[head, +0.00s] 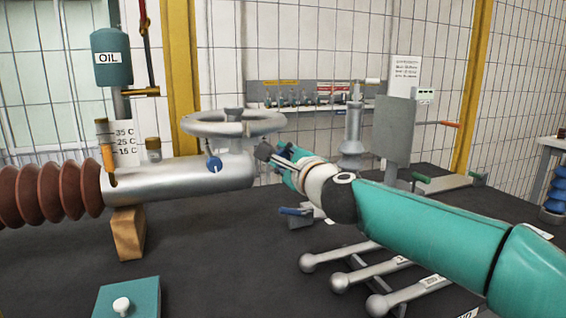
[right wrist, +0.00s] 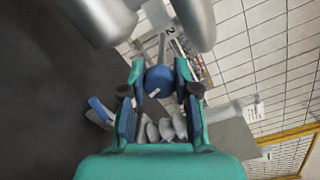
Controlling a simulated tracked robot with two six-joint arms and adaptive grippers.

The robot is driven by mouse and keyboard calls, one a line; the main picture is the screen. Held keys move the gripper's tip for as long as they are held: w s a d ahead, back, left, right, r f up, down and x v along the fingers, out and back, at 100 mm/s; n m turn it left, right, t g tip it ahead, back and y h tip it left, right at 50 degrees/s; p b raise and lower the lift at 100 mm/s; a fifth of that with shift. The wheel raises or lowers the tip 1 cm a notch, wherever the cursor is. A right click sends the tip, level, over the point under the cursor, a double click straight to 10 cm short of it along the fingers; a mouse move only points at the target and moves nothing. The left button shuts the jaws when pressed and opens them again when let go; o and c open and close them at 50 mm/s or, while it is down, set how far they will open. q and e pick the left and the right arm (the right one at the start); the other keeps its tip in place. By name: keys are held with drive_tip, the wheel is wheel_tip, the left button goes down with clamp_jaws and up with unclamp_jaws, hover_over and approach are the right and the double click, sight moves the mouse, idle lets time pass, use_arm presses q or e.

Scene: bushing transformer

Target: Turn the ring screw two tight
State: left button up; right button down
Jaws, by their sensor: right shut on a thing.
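The silver bushing pipe (head: 185,180) lies across the middle of the head view, with a handwheel (head: 205,128) above its right end. A blue ring screw (head: 214,164) shows on the pipe's near side. My right gripper (head: 271,157) is just right of the pipe's end. In the right wrist view, a round blue ring screw (right wrist: 158,80) sits between the two fingers of my right gripper (right wrist: 158,84), which are shut on it. A "2" label (right wrist: 171,30) shows beyond it. The head view does not clearly show the held screw. My left gripper is not in view.
A wooden block (head: 128,232) supports the pipe beside brown ribbed insulators (head: 50,192). A blue-handled part (head: 296,212) and several silver ball-ended rods (head: 355,280) are below my right arm. A teal box (head: 128,298) stands front left. The dark tabletop between is clear.

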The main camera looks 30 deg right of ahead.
drive_tip(key=shift+f+m, duration=0.4)
drive_tip(key=c, duration=0.8)
unclamp_jaws()
drive_tip(key=shift+d, duration=0.15)
drive_tip(key=shift+c, duration=0.2)
drive_tip(key=shift+r, duration=0.2)
drive_tip(key=s+a, duration=0.2)
drive_tip(key=s, duration=0.9)
drive_tip(key=shift+s+a, duration=0.2)
drive_tip(key=shift+s, duration=0.2)
